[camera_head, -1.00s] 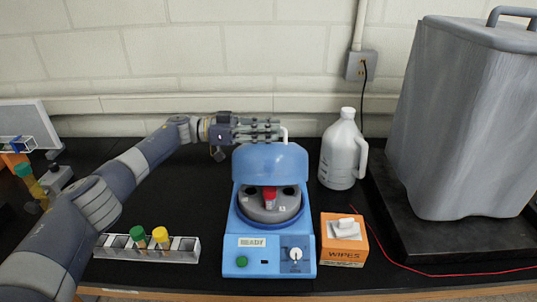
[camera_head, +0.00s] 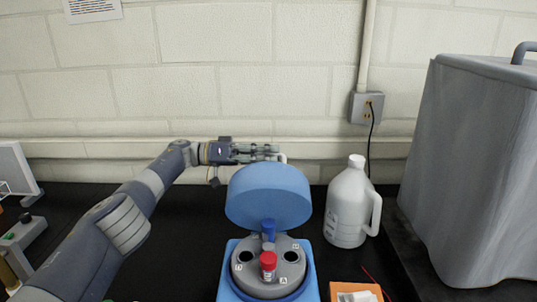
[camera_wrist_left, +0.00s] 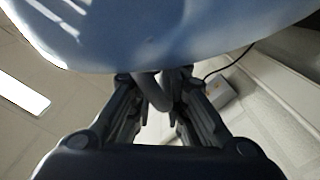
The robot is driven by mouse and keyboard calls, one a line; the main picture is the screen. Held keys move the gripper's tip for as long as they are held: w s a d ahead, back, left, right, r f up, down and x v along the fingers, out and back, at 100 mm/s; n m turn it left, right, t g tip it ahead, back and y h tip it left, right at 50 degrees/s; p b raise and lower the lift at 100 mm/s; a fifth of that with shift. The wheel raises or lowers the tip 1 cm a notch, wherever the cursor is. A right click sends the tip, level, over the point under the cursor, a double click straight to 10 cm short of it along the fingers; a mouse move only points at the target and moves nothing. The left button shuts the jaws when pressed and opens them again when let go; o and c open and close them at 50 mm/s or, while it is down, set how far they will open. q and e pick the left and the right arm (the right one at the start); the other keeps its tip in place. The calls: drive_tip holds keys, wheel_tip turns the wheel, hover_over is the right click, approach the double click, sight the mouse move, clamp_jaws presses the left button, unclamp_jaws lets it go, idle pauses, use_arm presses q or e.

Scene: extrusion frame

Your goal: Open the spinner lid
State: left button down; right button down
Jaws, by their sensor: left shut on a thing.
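The spinner (camera_head: 232,285) is a blue machine at the bottom centre of the head view. Its blue lid (camera_head: 268,197) stands raised, tilted up at the back. Inside, the grey rotor (camera_head: 264,282) shows with a red-capped tube (camera_head: 268,262) and dark holes. My left gripper (camera_head: 274,153) is behind and above the lid's top edge, shut on the pale lid handle (camera_head: 283,158). In the left wrist view the lid (camera_wrist_left: 160,35) fills the top and the fingers (camera_wrist_left: 158,95) close around the curved handle. My right gripper is not in view.
A white jug (camera_head: 346,208) stands right of the spinner. An orange wipes box (camera_head: 355,292) is at the bottom edge. A large grey container (camera_head: 465,170) stands at the right. The block wall with an outlet box (camera_head: 366,108) is close behind.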

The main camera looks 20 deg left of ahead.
use_arm(q)
drive_tip(key=shift+w+a+t, duration=0.3)
drive_tip(key=shift+w+t, duration=0.1)
drive_tip(key=shift+f, duration=0.1)
drive_tip(key=c, duration=1.7)
unclamp_jaws()
drive_tip(key=shift+w, duration=0.1)
drive_tip(key=shift+w+f, duration=0.1)
drive_tip(key=shift+w+a+f, duration=0.1)
drive_tip(key=shift+w, duration=0.15)
drive_tip(key=shift+s, duration=0.1)
